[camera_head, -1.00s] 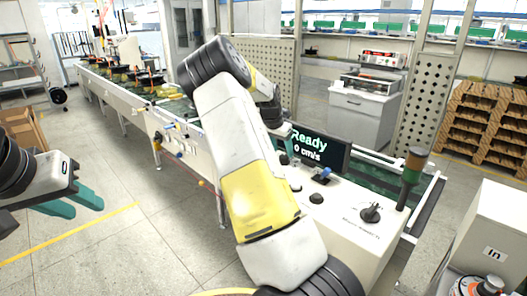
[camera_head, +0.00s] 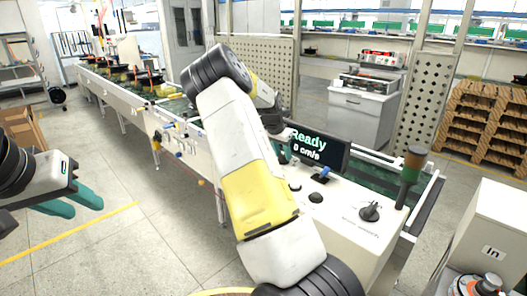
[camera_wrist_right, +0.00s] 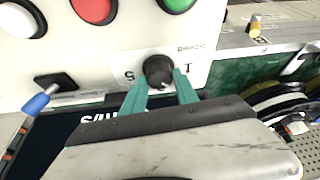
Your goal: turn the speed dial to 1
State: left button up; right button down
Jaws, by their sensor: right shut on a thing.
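A round black dial (camera_wrist_right: 158,72) sits on the white control panel (camera_wrist_right: 105,55) in the right wrist view. The teal fingers of my right gripper (camera_wrist_right: 160,92) are shut on the dial, one on each side. In the head view my right arm hides most of this gripper and the dial. The display (camera_head: 318,148) reads "Ready" and "0 cm/s". My left gripper (camera_head: 88,207) is empty, its teal fingers apart, far from the panel.
Red (camera_wrist_right: 93,8), green (camera_wrist_right: 176,3) and white (camera_wrist_right: 18,20) buttons lie near the dial. A blue-handled switch (camera_wrist_right: 40,100) sticks out of the panel. Another black knob (camera_head: 370,211) and a signal post (camera_head: 411,175) stand at the panel's right. The conveyor (camera_head: 130,98) runs behind.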

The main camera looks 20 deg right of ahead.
jog(key=n+t, duration=0.1)
jog(key=n, duration=0.2)
jog(key=shift+s+d+n+y, duration=0.1)
jog(key=shift+n+y, duration=0.3)
jog(key=shift+n+t+y, duration=0.5)
jog(key=shift+n+y, duration=0.1)
jog(key=shift+n, duration=1.4)
jog(key=c, duration=0.9)
grip_release()
jog(key=shift+c, duration=0.2)
